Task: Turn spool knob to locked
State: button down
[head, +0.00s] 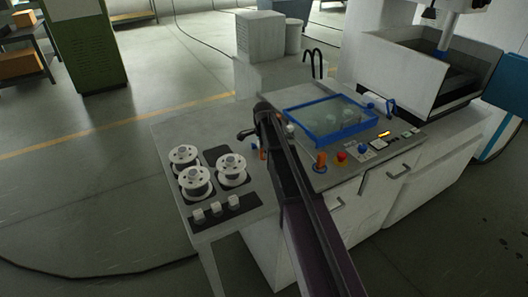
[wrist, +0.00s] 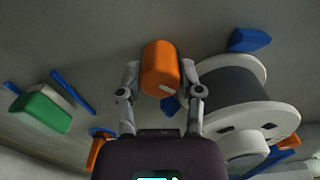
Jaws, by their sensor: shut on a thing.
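The spool knob (wrist: 160,68) is an orange cylinder with a short white mark near its lower right edge. It stands between the two fingers of my gripper (wrist: 161,82), which is shut on it, one finger on each side. Beside it on the right is a large white spool (wrist: 276,117) with a dark grey winding. In the head view my dark arm reaches to the bench between the spool tray and the blue-framed window. The knob cannot be made out with certainty there, and the fingers are largely hidden by the arm.
In the wrist view a green block (wrist: 41,110) and blue bars lie at left; a blue block (wrist: 248,39) is at upper right. In the head view, several white spools (head: 196,181) stand left of my arm; the blue-framed window (head: 352,133) and control buttons (head: 341,157) are right.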

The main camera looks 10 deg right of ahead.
dwell(0.4)
jog(key=shift+c, duration=1.3)
grip_release()
jog(key=shift+n, duration=0.4)
